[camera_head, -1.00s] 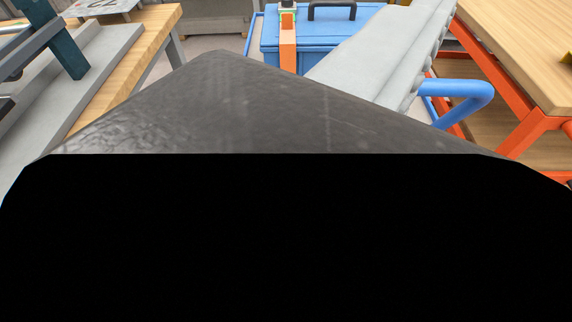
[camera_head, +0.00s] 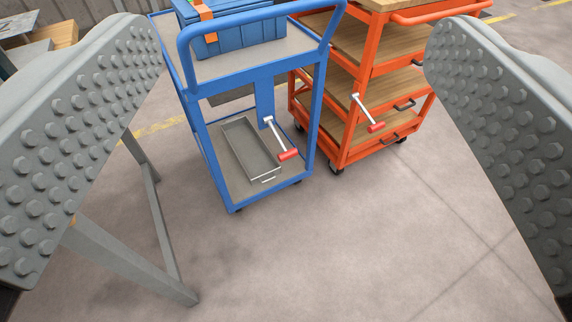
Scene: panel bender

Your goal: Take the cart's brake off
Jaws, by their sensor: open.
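A blue cart (camera_head: 188,91) stands ahead, left of centre. A brake lever with a white metal arm and a red grip (camera_head: 288,155) slants down at its right side. An orange cart (camera_head: 347,148) stands just right of it, with a similar red-gripped lever (camera_head: 376,127) on its near side. Both levers hang tilted, lower end to the right. My gripper (camera_head: 292,45) is open and empty, its grey studded fingers wide apart at the picture's left and right edges. The carts show between the fingers, farther off; neither finger visibly touches a lever.
A blue toolbox (camera_head: 235,32) with an orange strap sits on the blue cart's top. A grey tray (camera_head: 250,150) lies on its lower shelf. Grey table legs (camera_head: 135,262) stand at the left, partly behind my left finger. The floor (camera_head: 330,250) in front of the carts is clear.

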